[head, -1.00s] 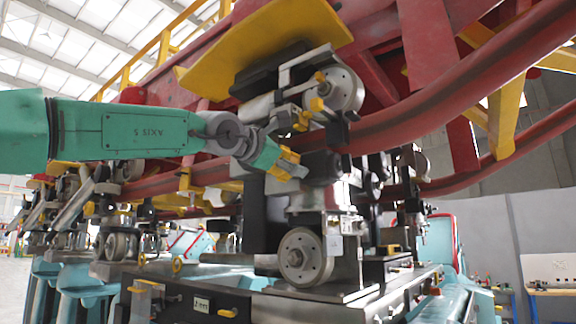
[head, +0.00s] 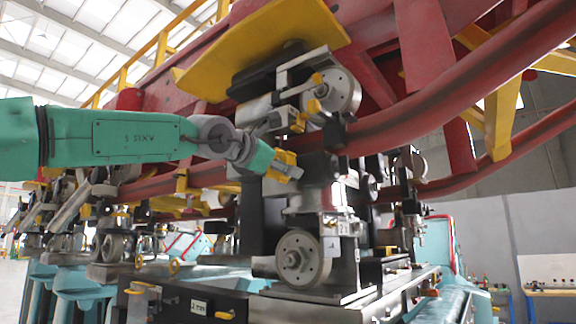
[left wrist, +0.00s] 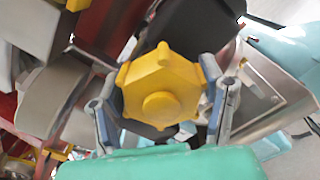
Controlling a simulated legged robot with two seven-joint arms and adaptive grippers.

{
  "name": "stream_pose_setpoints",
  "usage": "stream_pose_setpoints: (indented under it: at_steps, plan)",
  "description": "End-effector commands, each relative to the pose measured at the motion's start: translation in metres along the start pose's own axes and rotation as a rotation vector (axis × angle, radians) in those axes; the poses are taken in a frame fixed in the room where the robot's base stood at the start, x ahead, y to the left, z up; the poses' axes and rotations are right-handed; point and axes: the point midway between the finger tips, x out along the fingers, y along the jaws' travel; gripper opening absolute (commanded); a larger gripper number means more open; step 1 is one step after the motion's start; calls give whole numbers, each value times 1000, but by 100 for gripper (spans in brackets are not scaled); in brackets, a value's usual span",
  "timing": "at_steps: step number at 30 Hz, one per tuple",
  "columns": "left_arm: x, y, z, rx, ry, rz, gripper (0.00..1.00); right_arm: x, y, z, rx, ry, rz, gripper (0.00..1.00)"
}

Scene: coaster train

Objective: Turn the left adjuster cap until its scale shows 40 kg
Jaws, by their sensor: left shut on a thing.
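The left adjuster cap is a yellow knob with several lobes and a round raised centre (left wrist: 160,92), seen face on in the left wrist view. My left gripper (left wrist: 163,108) has one grey finger on each side of it and is shut on it. In the head view my left gripper (head: 286,168) is at the end of the green arm, in front of the dark metal wheel assembly; yellow shows at its fingers. The cap's scale cannot be read in either view. My right gripper is not in view.
A wheel (head: 302,257) sits below my gripper and another wheel (head: 340,90) above it. A curved red rail (head: 450,100) runs close by on the right. A yellow plate (head: 265,45) overhangs above. Dark machinery stands close behind the gripper.

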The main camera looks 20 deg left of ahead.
Motion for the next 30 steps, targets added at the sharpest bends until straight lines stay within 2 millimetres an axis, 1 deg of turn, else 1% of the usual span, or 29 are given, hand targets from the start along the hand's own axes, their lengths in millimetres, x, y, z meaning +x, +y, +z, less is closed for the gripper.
stream_pose_setpoints:
  at_steps: [1, 8, 30]
  plan:
    - [5, -8, -15, -31, 28, -17, 35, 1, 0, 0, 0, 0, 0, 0]
    - [5, -8, -14, -218, 29, -14, 35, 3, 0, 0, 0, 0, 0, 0]
    - [7, -14, -10, -917, 33, -7, 35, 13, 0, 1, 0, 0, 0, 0]
